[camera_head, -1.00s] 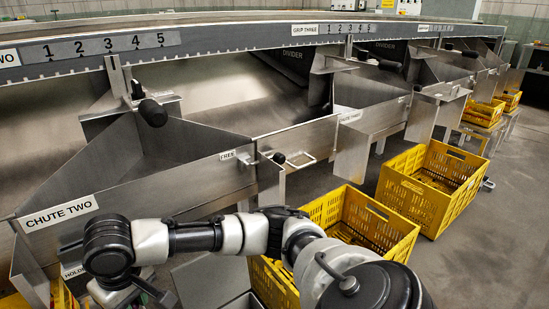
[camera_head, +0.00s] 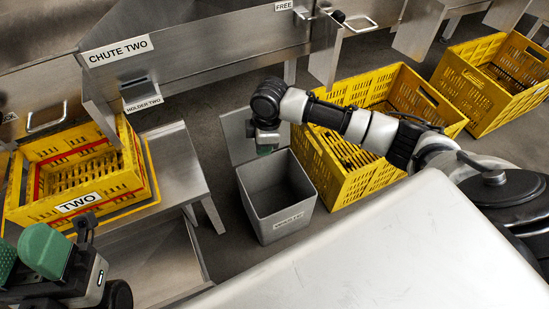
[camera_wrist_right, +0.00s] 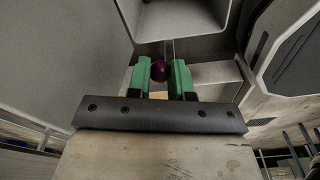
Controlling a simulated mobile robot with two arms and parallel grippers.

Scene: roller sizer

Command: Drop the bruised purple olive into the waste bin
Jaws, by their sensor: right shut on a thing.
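The bruised purple olive (camera_wrist_right: 161,70) is a small dark purple ball between the green fingertips of my right gripper (camera_wrist_right: 160,76) in the right wrist view. In the head view my right gripper (camera_head: 264,150) points down just above the back edge of the grey waste bin (camera_head: 290,228); the olive cannot be made out there. The bin is open at the top, with a small label on its front, and looks empty inside. My left gripper (camera_head: 22,252) is at the lower left, its green fingers apart with nothing seen between them.
A yellow crate labelled TWO (camera_head: 132,185) stands at the left, under chute two (camera_head: 190,45). Yellow crates (camera_head: 335,180) and (camera_head: 470,95) stand to the right of the bin. A pale flat surface (camera_head: 390,255) fills the lower right foreground.

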